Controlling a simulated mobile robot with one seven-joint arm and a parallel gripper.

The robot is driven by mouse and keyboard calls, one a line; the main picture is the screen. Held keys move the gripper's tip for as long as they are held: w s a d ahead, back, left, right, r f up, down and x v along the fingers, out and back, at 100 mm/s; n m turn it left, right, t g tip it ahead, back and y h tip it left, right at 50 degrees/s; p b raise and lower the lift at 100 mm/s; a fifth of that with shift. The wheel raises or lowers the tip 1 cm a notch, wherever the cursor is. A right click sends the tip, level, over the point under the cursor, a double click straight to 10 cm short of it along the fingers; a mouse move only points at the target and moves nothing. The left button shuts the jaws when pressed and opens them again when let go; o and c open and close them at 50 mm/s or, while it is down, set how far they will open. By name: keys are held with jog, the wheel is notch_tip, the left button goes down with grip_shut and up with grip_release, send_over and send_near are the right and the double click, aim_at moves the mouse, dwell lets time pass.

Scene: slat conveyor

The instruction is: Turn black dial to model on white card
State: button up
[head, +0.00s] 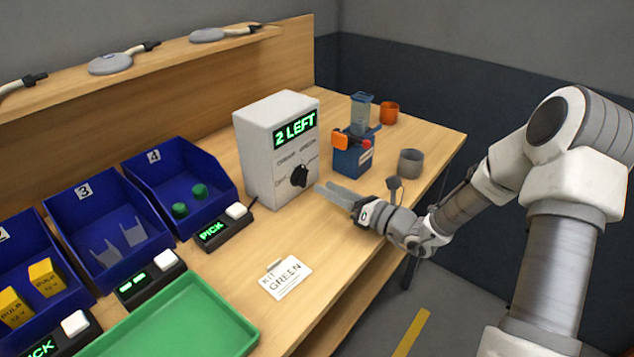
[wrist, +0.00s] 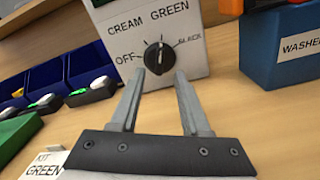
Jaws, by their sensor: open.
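The black dial (head: 299,176) is on the front of a white box (head: 262,155) whose green display reads "2 LEFT". In the wrist view the dial (wrist: 159,57) has OFF, CREAM, GREEN and BLACK printed around it. Its white mark points roughly upward, near the gap between CREAM and GREEN; I cannot tell the exact setting. The white card (head: 285,277) lies flat on the bench and reads "KIT GREEN"; its corner shows in the wrist view (wrist: 45,163). My gripper (head: 335,190) is open and empty, its fingers (wrist: 159,75) pointing at the dial from in front, apparently not touching it.
Blue bins (head: 183,182) and PICK display units (head: 222,228) stand left of the box, with a green tray (head: 180,325) in front. A blue washer device (head: 352,155), grey cup (head: 411,163) and orange cup (head: 389,112) stand to the right.

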jog(key=v, duration=1.2)
jog(key=shift+s+d+p, duration=0.15)
jog(key=shift+s+p, duration=0.05)
jog(key=shift+p, duration=0.15)
jog(key=s+a+r+n+g+h+p, duration=0.1)
jog(key=s+a+r+n+g+h, duration=0.1)
jog(key=s+a+r+n+g, duration=0.25)
jog(key=s+a+r+n+g+h+p, duration=0.1)
jog(key=s+r+n+g, duration=0.15)
jog(key=s+n, duration=0.35)
jog(key=s+a+r+n+g+h+p, duration=0.1)
jog(key=s+a+r+n+g+h, duration=0.1)
jog(key=s+n+g, duration=0.35)
jog(key=s+d+r+n+t+h+p, duration=0.2)
jog(key=s+d+r+n+t+h, duration=0.4)
jog(key=n, duration=0.8)
jog(key=d+r+t+h, duration=0.1)
jog(key=d+r+h, duration=0.2)
jog(key=r, duration=0.2)
jog(key=shift+s+d, duration=0.25)
jog(key=shift+d, duration=0.05)
